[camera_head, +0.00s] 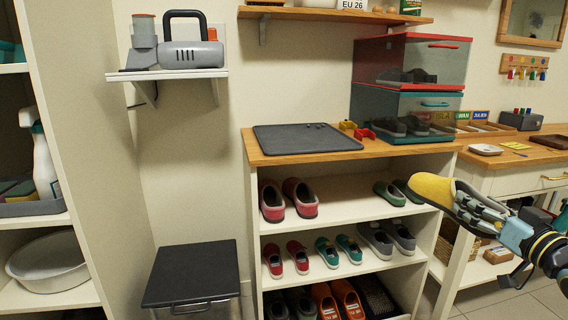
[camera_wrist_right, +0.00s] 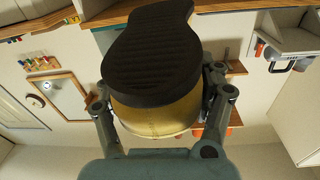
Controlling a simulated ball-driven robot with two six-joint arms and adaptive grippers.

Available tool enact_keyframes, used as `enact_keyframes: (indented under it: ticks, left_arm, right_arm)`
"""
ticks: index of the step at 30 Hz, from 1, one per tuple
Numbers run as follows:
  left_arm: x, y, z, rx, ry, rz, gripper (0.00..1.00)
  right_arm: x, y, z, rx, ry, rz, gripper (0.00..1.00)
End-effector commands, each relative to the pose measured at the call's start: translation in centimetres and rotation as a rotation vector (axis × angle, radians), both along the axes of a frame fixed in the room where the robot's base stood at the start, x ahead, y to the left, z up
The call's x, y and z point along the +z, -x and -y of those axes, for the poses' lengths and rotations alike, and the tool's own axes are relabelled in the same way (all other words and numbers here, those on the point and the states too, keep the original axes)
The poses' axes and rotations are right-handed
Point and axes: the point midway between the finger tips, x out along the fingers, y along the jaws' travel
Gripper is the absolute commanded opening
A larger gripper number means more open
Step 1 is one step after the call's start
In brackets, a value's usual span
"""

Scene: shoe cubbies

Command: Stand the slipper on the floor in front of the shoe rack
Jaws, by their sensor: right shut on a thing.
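The slipper (camera_head: 431,189) is yellow with a dark sole. My right gripper (camera_head: 484,209) is shut on it and holds it in the air in front of the right side of the shoe rack. In the right wrist view the slipper (camera_wrist_right: 150,60) sits between the two fingers of the gripper (camera_wrist_right: 160,100), its dark sole facing the camera and its yellow part nearer the palm. The shoe rack (camera_head: 330,188) is white with a wooden top and stands mid-view with several pairs of shoes on its shelves. My left gripper is not in view.
A black-lidded bin (camera_head: 191,275) stands left of the rack. A grey mat (camera_head: 306,139) and stacked shoe boxes (camera_head: 407,102) are on the rack's top. A wooden-topped table (camera_head: 535,155) stands at the right. Little tiled floor (camera_head: 530,302) shows, at the lower right.

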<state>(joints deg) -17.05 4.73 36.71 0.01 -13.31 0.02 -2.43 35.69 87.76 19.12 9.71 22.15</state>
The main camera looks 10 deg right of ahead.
Motion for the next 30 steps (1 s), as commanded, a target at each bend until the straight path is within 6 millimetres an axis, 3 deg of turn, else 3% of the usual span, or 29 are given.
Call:
enact_keyframes:
  ticks: [5, 10, 15, 19, 24, 30]
  left_arm:
    - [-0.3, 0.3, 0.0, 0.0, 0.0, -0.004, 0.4]
    - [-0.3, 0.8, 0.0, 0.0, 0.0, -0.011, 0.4]
    - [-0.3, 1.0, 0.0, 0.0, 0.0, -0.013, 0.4]
    - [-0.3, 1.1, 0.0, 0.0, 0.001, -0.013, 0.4]
    - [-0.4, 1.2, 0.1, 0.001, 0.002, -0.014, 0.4]
    - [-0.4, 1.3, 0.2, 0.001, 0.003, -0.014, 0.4]
  right_arm:
    - [0.8, 1.1, -4.4, 0.045, -0.014, -0.016, 0.35]
    - [2.9, 3.1, -10.1, 0.126, -0.022, -0.036, 0.35]
    - [6.3, 6.7, -17.5, 0.266, -0.025, -0.05, 0.35]
    - [9.0, 9.7, -21.9, 0.373, -0.014, -0.042, 0.35]
    - [11.2, 12.0, -25.0, 0.456, 0.0, -0.025, 0.35]
    - [11.7, 12.7, -25.7, 0.477, 0.004, -0.021, 0.35]
